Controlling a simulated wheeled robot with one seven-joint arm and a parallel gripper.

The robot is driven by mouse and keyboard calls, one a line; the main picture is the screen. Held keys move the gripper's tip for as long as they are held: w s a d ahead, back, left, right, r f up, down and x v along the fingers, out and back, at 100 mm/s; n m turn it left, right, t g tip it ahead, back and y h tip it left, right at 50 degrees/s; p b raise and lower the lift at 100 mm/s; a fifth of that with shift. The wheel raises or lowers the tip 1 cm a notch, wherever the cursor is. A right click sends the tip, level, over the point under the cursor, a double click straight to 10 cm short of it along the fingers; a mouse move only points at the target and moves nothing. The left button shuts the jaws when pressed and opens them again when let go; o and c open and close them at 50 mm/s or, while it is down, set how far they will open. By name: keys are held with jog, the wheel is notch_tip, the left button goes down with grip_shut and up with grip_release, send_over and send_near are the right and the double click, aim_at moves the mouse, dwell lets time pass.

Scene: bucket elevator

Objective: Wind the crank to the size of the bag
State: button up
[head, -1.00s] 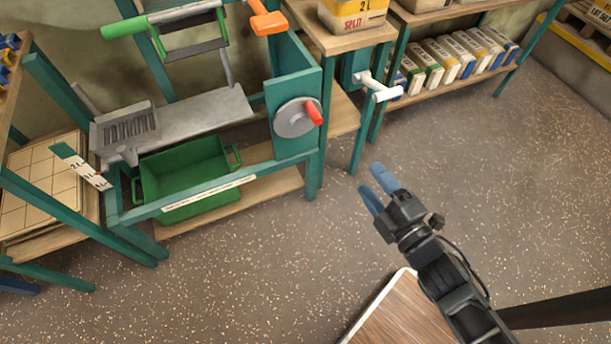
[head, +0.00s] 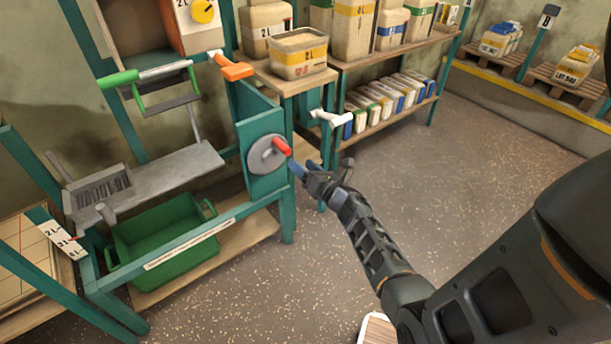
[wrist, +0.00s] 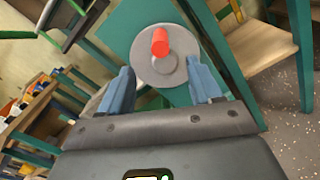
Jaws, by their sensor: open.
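The crank is a grey disc (head: 262,155) with a red handle (head: 282,147) on the teal side panel of the machine. In the wrist view the disc (wrist: 158,72) and its red handle (wrist: 160,42) lie straight ahead, with the handle at the top. My gripper (head: 294,167) is open just in front of the crank; in the wrist view its two blue fingers (wrist: 160,84) stand apart and empty. Whether they touch the crank is unclear. An open-topped bag with a yellow band (head: 299,62) sits on the wooden stand.
A green bin (head: 160,238) sits under the grey chute (head: 165,172). An orange handle (head: 233,68) is above the crank. A white handle (head: 331,117) projects right of it. Shelves with bags (head: 355,25) stand behind. The floor at right is clear.

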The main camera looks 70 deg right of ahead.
aim_at(284, 149)
jog(key=b+x, duration=0.4)
jog(key=x, duration=0.5)
jog(key=shift+w+d+f, duration=0.15)
jog(key=shift+w+d, duration=0.35)
jog(key=shift+w, duration=0.2)
grip_shut()
dwell(0.6)
